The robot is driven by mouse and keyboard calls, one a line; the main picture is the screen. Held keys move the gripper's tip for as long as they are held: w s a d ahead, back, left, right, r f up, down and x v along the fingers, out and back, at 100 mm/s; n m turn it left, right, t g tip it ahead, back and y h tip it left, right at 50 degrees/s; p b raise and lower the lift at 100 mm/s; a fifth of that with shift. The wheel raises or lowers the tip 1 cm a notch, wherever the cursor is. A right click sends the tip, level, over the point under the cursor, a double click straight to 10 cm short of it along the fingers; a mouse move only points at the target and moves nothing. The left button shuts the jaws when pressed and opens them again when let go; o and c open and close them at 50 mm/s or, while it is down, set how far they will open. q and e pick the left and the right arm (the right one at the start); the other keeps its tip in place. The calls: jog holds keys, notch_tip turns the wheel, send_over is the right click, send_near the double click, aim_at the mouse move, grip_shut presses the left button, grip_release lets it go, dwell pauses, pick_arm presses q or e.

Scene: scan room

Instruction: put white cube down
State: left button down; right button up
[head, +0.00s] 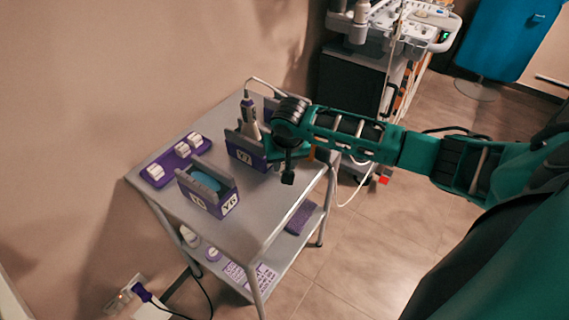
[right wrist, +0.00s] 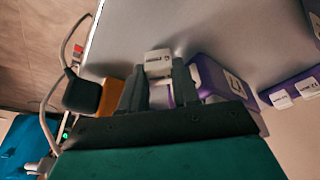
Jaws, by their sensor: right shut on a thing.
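My right gripper (head: 288,160) is over the right side of the grey cart top (head: 233,205). In the right wrist view the gripper (right wrist: 158,82) is shut on a white cube (right wrist: 158,61) with small dark print on one face. The cube is at the fingertips, close over the grey cart top; I cannot tell whether it touches. In the head view the cube is hidden by my arm. My left gripper is not in view.
A purple rack (head: 176,160) with white cubes stands at the cart's left edge. A purple box with a blue thing (head: 209,196) stands in front, and another purple box (head: 243,154) with a probe stands beside my gripper. The cart's front right top is clear.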

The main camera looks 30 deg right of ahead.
jog(key=shift+f, duration=0.2)
jog(key=o, duration=0.7)
jog(key=shift+f, duration=0.1)
jog(key=shift+o, duration=0.2)
jog(key=p+v, duration=0.2)
jog(key=v, duration=1)
jog(key=shift+r+p, duration=0.25)
jog(key=shift+p, duration=0.1)
jog(key=shift+s+f, duration=0.1)
